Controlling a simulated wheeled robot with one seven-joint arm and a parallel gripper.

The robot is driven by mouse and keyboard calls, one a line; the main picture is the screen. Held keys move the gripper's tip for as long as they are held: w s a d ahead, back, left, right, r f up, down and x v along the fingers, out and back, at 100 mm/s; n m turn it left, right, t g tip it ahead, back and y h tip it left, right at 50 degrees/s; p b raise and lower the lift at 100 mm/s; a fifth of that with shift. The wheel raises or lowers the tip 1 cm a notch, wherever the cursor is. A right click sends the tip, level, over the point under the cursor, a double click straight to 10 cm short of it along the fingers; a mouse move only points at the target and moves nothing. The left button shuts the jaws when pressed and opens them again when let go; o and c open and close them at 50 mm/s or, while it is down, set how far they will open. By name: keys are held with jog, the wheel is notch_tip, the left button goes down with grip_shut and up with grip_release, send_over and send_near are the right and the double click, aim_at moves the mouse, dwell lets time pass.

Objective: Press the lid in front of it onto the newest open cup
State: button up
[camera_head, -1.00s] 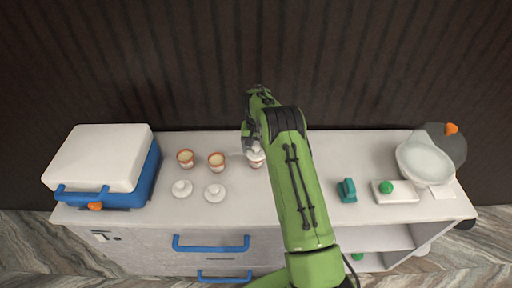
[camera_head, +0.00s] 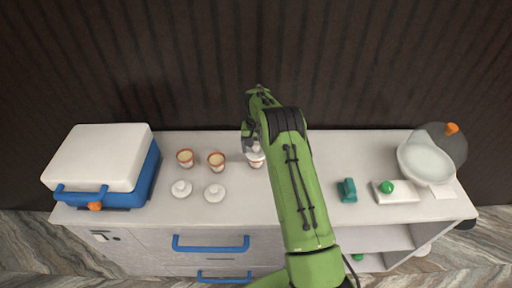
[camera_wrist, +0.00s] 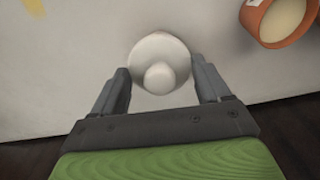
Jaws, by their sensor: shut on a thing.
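My gripper (camera_wrist: 160,82) is around a white round lid with a knob (camera_wrist: 159,76), seen from above in the wrist view, with one finger on each side. In the head view my gripper (camera_head: 250,138) is at the back middle of the counter. There the lid (camera_head: 256,153) sits over a terracotta cup (camera_head: 257,164), partly hidden by my arm. I cannot tell whether it is fully seated. Two open cups with pale filling, the left one (camera_head: 185,158) and the right one (camera_head: 216,161), stand to the left. The right one also shows in the wrist view (camera_wrist: 284,18).
Two loose lids (camera_head: 181,189) (camera_head: 215,193) lie in front of the open cups. A blue and white box (camera_head: 100,160) stands at the left. A teal object (camera_head: 347,190), a white block with a green knob (camera_head: 397,193) and a white bowl (camera_head: 425,163) are at the right.

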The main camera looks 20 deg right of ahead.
dwell(0.3)
jog(key=o, duration=1)
jog(key=shift+r+p, duration=2.15)
jog(key=shift+r, duration=1.4)
jog(key=shift+f, duration=0.1)
grip_shut()
jog(key=shift+f, duration=0.15)
jog(key=shift+f+b, duration=1.65)
jog(key=shift+f, duration=0.5)
